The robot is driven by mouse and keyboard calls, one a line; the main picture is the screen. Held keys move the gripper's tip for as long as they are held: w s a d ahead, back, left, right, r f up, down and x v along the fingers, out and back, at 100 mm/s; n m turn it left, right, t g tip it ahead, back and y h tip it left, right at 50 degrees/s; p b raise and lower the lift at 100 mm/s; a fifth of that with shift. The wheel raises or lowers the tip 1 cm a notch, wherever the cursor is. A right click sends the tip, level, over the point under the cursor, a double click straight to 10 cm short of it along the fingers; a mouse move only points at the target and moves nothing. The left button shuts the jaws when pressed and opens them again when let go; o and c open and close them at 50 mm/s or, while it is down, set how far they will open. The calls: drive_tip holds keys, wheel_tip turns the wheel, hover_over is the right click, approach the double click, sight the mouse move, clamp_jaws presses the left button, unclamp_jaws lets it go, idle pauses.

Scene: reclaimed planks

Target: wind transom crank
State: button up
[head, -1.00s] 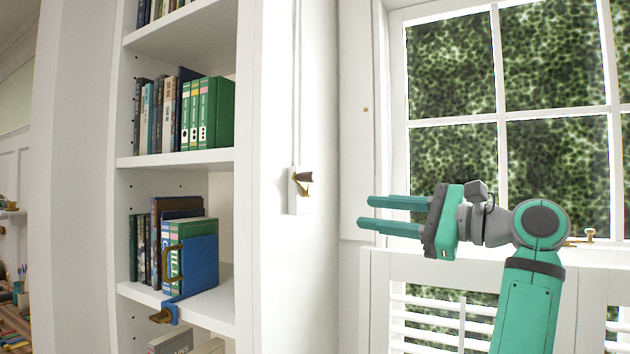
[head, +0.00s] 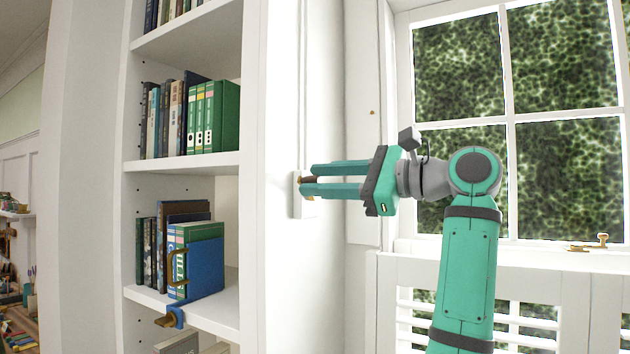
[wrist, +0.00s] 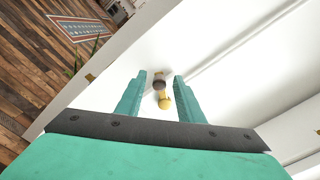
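The transom crank (head: 303,188) is a small brass crank with a dark knob on a white wall plate, on the white panel beside the bookshelf. My gripper (head: 308,178) is level with it in the head view, its two teal fingers pointing left at it. In the wrist view the crank (wrist: 161,90) shows between the open fingers (wrist: 154,92), with its dark knob above and its brass part below. There is space between the crank and each finger. In the head view the fingertips partly cover the crank.
A white bookshelf (head: 180,163) with books stands to the left. A blue clamp-like bracket (head: 176,316) with brass parts sits on its lower shelf edge. A window (head: 515,130) with shutters below is behind my arm. A thin vertical rod (head: 303,90) runs up above the crank.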

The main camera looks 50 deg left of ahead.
drive_tip(key=shift+x, duration=0.8)
drive_tip(key=shift+c, duration=0.6)
clamp_jaws()
